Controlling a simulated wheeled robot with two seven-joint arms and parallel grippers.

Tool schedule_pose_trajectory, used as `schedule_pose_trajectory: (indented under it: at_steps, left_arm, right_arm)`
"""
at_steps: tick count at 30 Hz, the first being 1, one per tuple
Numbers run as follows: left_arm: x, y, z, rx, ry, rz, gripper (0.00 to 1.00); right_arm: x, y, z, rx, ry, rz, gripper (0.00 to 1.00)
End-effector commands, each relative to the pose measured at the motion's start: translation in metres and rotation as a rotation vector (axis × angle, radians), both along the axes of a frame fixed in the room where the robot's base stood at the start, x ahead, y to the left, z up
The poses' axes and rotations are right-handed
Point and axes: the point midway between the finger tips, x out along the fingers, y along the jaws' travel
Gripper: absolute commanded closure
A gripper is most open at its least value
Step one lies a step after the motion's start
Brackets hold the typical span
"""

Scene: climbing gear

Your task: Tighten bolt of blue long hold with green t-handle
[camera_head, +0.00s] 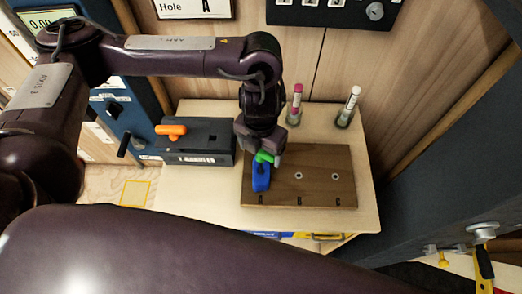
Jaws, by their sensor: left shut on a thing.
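The blue long hold (260,180) lies on the left end of the brown wooden board (318,165), over the spot marked A. My left gripper (265,151) is above the upper end of the hold and points down. It is shut on the green t-handle (263,157), of which only a small part shows between the fingers and the hold. The bolt is hidden under the gripper and the handle, so I cannot tell if the handle's tip sits in it. My right gripper is not in view.
A dark box (208,153) labelled for t-handles, with an orange t-handle (170,131), stands left of the board. A pink-topped marker (297,98) and a white-topped marker (350,102) stand in holders behind it. Board spots B and C are bare.

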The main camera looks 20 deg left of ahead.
Motion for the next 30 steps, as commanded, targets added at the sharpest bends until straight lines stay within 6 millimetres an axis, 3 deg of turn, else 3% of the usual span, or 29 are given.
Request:
schedule_pose_trajectory:
  at_steps: [3, 8, 20, 30]
  left_arm:
    - [-0.001, 0.002, -0.005, 0.003, 0.002, -0.185, 0.48]
    - [-0.001, 0.002, -0.003, 0.002, 0.004, -0.332, 0.48]
    - [-0.002, 0.002, 0.000, 0.002, 0.005, -0.345, 0.48]
    - [0.000, 0.001, 0.026, 0.001, 0.002, -0.343, 0.48]
  right_arm:
    - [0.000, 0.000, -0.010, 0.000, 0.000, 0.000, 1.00]
    - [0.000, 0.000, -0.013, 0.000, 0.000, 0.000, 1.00]
    - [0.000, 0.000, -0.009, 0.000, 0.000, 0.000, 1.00]
    - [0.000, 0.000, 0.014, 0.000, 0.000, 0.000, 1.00]
